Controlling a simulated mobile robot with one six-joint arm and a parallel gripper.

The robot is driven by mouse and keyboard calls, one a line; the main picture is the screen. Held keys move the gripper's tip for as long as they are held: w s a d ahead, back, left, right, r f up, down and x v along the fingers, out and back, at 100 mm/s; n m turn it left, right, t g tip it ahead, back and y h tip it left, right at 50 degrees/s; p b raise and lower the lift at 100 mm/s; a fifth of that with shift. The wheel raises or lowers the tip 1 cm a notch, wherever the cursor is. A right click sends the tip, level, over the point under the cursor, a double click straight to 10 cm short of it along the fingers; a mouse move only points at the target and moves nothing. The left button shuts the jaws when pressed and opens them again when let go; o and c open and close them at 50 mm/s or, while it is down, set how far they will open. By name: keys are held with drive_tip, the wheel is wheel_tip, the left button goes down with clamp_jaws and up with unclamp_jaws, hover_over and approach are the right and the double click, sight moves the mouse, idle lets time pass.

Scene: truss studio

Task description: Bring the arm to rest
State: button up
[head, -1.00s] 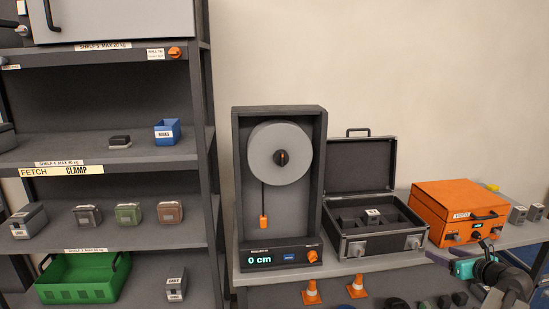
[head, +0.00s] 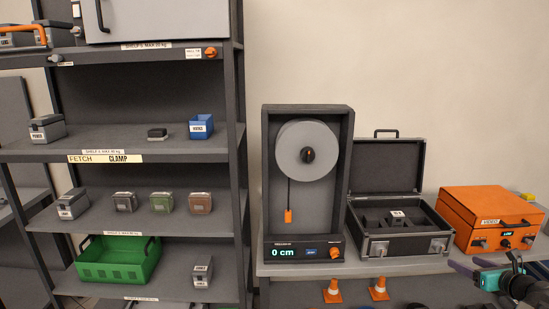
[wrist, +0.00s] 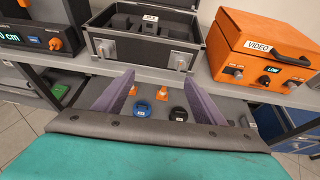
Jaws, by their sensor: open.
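My gripper (head: 457,268) shows at the lower right of the head view, in front of the bench and below the orange case. In the wrist view my gripper (wrist: 160,80) has its two purple fingers spread apart with nothing held between them. The fingers point toward the bench, below the open black case. The rest of my arm is mostly cut off by the picture edge in the head view.
The bench holds a dial stand (head: 350,190) reading 0 cm, an open case (head: 385,245) and an orange case (head: 490,212). Traffic cones (head: 333,290) and round lidded items (wrist: 178,114) sit below. A loaded shelf (head: 238,150) stands left.

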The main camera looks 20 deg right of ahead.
drive_tip(key=w+a+f+n+g+y, duration=0.1)
drive_tip(key=w+a+f+n+y, duration=0.15)
drive_tip(key=w+a+f, duration=0.6)
drive_tip(key=w+a+f+n+y, duration=0.1)
drive_tip(key=w+a+f+y, duration=0.3)
drive_tip(key=w+a, duration=0.75)
drive_tip(key=a+f+n+g+y, duration=0.1)
drive_tip(key=a+f+n+g, duration=0.1)
drive_tip(key=a+f, duration=0.6)
drive_tip(key=a+f+n+g+y, duration=0.15)
drive_tip(key=a+f, duration=0.25)
drive_tip(key=a, duration=0.7)
drive_tip(key=a+f+n+g+y, duration=0.1)
drive_tip(key=a+f+n+g, duration=0.1)
drive_tip(key=a+f, duration=0.6)
drive_tip(key=s+a+f+n+g, duration=0.4)
drive_tip(key=s+a+f+n, duration=0.3)
drive_tip(key=a, duration=0.4)
drive_tip(key=s+a+f+n+g, duration=0.4)
drive_tip(key=s+a+f, duration=0.2)
drive_tip(key=s+a, duration=0.4)
drive_tip(key=s+a+f+n+g+h, duration=0.2)
drive_tip(key=s+f+n+g+h, duration=0.15)
drive_tip(key=s+n, duration=0.55)
drive_tip(key=s+d+n+h, duration=0.3)
drive_tip(key=s+d+n, duration=0.3)
drive_tip(key=n, duration=0.4)
drive_tip(key=shift+s+d+f+g, duration=0.2)
drive_tip(key=shift+s+f+g, duration=0.1)
drive_tip(key=shift+f+g, duration=0.1)
